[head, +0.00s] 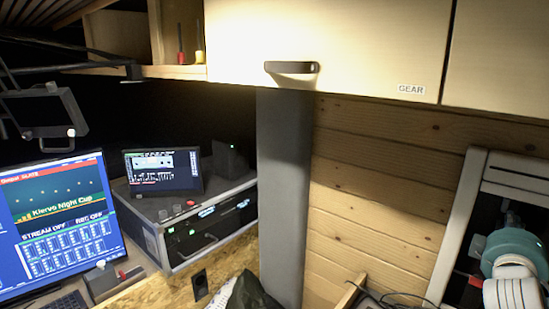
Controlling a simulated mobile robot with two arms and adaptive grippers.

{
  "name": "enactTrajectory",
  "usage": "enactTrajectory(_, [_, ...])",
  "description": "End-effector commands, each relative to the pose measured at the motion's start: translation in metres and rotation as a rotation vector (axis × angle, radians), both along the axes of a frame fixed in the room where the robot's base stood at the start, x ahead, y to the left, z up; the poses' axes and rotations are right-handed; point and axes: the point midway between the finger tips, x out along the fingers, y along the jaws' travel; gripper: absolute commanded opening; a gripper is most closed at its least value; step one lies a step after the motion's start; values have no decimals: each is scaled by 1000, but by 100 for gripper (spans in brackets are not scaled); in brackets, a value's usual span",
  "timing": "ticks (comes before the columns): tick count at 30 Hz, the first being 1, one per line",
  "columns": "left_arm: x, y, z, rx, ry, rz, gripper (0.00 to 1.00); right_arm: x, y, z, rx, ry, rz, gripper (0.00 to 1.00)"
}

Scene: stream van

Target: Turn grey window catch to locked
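The window (461,222) has a pale grey frame and stands at the right edge of the head view, against the plank wall. I cannot make out its grey catch; my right arm covers part of the window. My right gripper (478,247) is at the lower right, in front of the dark window opening. The teal and white arm parts behind it hide most of it, and its fingers are too dark and small to read. I cannot tell whether it touches anything. My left gripper is out of view.
A wooden overhead cabinet (330,45) marked GEAR hangs above. A grey post (283,190) stands left of the plank wall (375,180). A rack unit (190,225) with a small screen and a large monitor (60,225) are at left. Cables (385,298) lie below the window.

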Motion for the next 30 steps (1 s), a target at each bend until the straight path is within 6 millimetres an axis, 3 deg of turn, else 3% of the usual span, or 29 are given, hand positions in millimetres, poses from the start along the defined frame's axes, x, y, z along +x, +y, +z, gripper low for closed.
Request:
enactTrajectory(1, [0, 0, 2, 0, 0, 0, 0, 0, -1, 9, -9, -14, -1, 0])
enactTrajectory(30, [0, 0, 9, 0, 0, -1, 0, 3, 3, 13, -7, -13, 2, 0])
